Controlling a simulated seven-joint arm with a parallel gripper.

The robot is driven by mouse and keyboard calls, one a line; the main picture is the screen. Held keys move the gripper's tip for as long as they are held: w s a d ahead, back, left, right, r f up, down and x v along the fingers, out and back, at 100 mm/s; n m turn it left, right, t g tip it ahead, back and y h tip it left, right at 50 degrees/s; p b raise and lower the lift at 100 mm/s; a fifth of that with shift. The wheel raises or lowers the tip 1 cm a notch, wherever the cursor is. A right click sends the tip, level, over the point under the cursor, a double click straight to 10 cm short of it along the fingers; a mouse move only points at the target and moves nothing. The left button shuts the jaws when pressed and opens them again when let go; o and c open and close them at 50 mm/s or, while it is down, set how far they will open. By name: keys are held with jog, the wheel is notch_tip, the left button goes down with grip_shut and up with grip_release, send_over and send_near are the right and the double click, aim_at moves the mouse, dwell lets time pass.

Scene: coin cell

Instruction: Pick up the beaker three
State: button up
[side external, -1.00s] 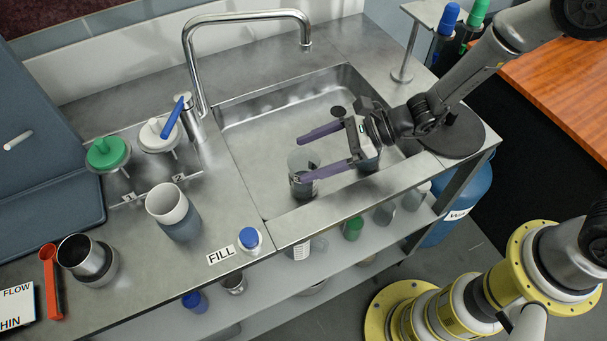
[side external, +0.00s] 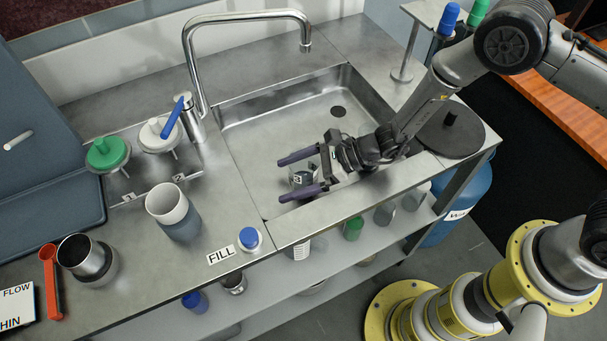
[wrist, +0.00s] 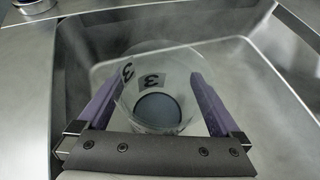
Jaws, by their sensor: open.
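Beaker three (side external: 299,179) is a clear beaker with a "3" label and a dark, round bottom. It sits in the steel sink, near the sink's front left. My gripper (side external: 281,180) is open, with one purple finger on each side of the beaker. In the wrist view the beaker (wrist: 155,85) fills the space between the fingers, and its label faces the camera. I cannot tell whether either finger touches the glass.
The sink's front rim (side external: 330,197) runs close beside my near finger. A faucet (side external: 190,60) arches over the back of the sink. A white-rimmed cup (side external: 172,212) and a blue-capped bottle (side external: 249,238) stand on the counter to the left.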

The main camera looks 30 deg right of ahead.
jog(key=c, duration=1.4)
jog(key=shift+r, duration=0.2)
